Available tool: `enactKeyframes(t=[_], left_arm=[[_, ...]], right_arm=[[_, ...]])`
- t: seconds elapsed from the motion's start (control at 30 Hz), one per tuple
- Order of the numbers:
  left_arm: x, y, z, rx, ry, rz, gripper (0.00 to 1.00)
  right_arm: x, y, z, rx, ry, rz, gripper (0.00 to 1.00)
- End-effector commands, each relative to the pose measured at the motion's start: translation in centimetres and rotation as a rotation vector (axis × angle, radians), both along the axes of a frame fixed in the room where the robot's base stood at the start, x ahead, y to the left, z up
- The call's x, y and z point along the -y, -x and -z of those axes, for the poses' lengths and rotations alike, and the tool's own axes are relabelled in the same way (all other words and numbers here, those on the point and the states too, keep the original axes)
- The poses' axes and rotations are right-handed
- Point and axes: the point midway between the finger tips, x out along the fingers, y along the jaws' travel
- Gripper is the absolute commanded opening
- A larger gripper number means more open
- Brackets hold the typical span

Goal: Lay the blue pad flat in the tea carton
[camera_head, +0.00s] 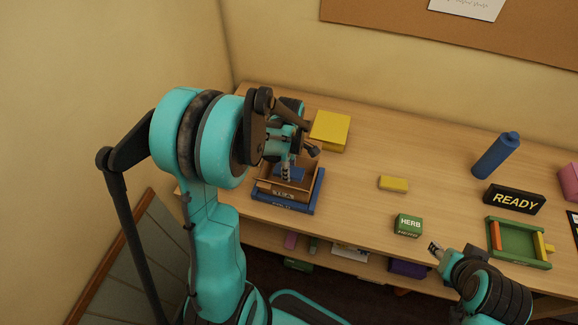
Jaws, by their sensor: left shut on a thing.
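The tea carton (296,195) is an open brown box with TEA on its front. It stands on a blue tray or base (292,208) at the left of the wooden table. The blue pad (298,174) shows inside the carton's opening, partly hidden by my gripper and the near wall. My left gripper (286,172) points down into the carton and is shut on the pad. I cannot tell whether the pad touches the carton floor. My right gripper (435,247) is by the table's front edge, near the herb box, and its jaw state is unclear.
A yellow box (331,130) stands just behind the carton. A small yellow block (393,184) and a green HERB box (408,225) lie mid-table. A blue bottle (496,156), a READY sign (514,199) and a green tray (519,262) are at the right. A shelf below holds several items.

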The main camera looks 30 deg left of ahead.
Motion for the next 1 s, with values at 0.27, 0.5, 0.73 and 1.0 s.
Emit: enactKeyframes(t=[0.27, 0.5, 0.73, 1.0], left_arm=[[0.0, 0.0, 3.4, 0.000, 0.000, 0.000, 0.28], [0.0, 0.0, 5.5, 0.000, 0.000, 0.000, 0.28], [0.0, 0.0, 6.4, 0.000, 0.000, 0.000, 0.28], [0.0, 0.0, 6.5, 0.000, 0.000, 0.000, 0.28]], right_arm=[[0.0, 0.0, 2.6, 0.000, 0.000, 0.000, 0.40], [0.0, 0.0, 4.6, 0.000, 0.000, 0.000, 0.40], [0.0, 0.0, 5.4, 0.000, 0.000, 0.000, 0.40], [0.0, 0.0, 5.4, 0.000, 0.000, 0.000, 0.40]])
